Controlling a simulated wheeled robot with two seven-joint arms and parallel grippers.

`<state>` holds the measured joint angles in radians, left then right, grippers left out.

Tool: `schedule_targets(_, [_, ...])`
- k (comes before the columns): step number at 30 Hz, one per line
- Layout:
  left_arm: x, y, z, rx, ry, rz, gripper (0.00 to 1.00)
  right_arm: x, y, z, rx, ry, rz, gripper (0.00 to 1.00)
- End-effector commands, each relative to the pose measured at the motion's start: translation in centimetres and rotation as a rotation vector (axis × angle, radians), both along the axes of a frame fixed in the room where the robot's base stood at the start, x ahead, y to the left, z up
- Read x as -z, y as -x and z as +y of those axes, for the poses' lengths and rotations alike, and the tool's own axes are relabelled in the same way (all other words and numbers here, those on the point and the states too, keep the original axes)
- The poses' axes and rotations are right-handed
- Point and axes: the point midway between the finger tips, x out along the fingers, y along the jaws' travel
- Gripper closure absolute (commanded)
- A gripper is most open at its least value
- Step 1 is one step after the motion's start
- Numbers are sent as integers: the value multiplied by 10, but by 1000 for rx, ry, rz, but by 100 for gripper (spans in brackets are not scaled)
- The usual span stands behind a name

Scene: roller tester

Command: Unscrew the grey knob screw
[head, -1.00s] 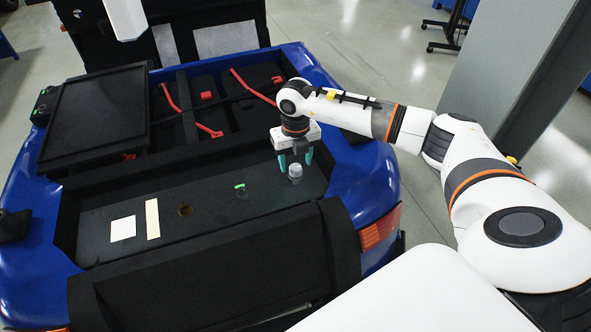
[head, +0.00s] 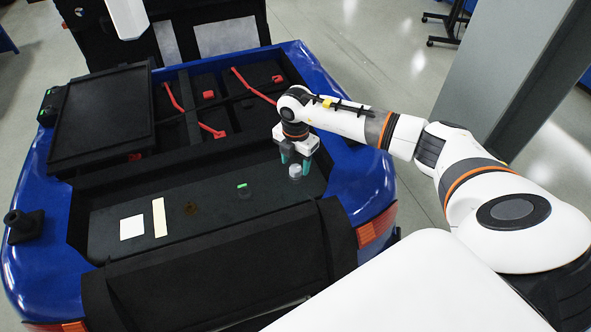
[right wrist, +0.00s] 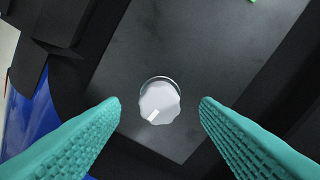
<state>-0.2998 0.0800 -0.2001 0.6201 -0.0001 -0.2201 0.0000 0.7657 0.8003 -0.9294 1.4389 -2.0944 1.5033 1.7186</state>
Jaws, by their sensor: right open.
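The grey knob screw (head: 295,171) stands upright on the dark panel (head: 215,218) of the blue machine, near the panel's right end. In the right wrist view the knob (right wrist: 160,102) shows from above, with a scalloped rim and a white mark at its lower left. My right gripper (head: 296,165) is open, its teal fingers pointing down at the knob. In the right wrist view the fingers (right wrist: 160,103) stand on either side of the knob with a gap on both sides, and nothing is held. My left gripper is not in view.
A green-marked part (head: 242,187), a brown round spot (head: 190,208) and two pale labels (head: 132,228) lie left along the panel. Behind are black compartments with red handles (head: 212,131). A black raised cover (head: 220,255) borders the front.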

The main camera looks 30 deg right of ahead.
Motion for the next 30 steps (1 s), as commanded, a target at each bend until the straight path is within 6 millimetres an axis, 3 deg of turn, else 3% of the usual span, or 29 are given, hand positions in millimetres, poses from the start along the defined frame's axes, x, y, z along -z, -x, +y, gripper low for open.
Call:
schedule_targets(15, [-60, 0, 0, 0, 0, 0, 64, -4, 0, 1, 839, 0, 3, 44])
schedule_targets(19, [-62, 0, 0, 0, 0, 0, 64, -1, 0, 0, 916, 0, 1, 44])
schedule_targets(30, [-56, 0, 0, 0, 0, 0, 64, 5, 0, 0, 917, 0, 1, 44])
